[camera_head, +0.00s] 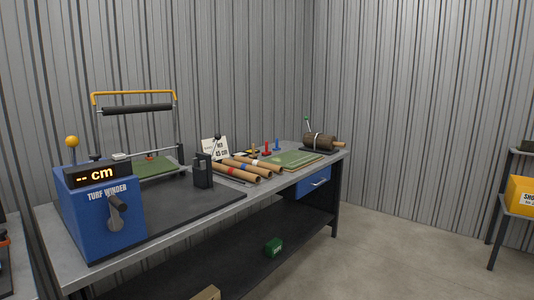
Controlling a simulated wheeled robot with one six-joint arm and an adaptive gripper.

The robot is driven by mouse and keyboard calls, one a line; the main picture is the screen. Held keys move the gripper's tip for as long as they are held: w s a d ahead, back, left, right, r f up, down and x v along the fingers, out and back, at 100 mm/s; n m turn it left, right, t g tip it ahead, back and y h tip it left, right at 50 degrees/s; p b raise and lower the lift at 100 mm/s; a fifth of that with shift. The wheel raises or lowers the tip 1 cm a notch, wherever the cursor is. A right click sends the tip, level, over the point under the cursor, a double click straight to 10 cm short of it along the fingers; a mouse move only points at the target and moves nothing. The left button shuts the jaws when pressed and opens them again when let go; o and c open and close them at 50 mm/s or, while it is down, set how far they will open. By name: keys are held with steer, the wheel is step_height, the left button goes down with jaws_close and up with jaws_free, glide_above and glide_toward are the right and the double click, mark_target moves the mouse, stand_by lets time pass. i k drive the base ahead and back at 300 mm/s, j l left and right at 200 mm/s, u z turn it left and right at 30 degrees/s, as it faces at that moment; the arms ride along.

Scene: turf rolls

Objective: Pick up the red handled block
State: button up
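The red handled block (266,149) stands upright toward the back of the workbench (222,209), small in the picture. An orange-yellow one (254,150) stands to its left and a blue one (277,146) to its right. The lower part of the red block is too small to make out in detail. My gripper is not in view.
Cardboard tubes (241,170) and green turf sheets (291,159) lie in front of the blocks. The blue turf winder (101,215) fills the bench's left end. A brown roll (318,141) lies at the far right end. Floor (385,255) to the right is clear.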

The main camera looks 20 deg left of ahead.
mark_target(266, 154)
steer(key=i+j+u, duration=0.1)
steer(key=i, duration=0.5)
steer(key=i+z, duration=0.2)
steer(key=i, duration=0.7)
steer(key=i+j+z, duration=0.15)
steer(key=i, duration=1.65)
steer(key=i+u, duration=0.3)
steer(key=u, duration=0.15)
steer(key=i+l+u, duration=0.1)
steer(key=i+u, duration=0.5)
steer(key=u, duration=0.25)
steer(key=i+u, duration=0.2)
steer(key=u, duration=0.2)
steer(key=i+l+u, duration=0.1)
steer(key=u, duration=0.35)
steer(key=i+l+u, duration=0.15)
steer(key=u, duration=0.25)
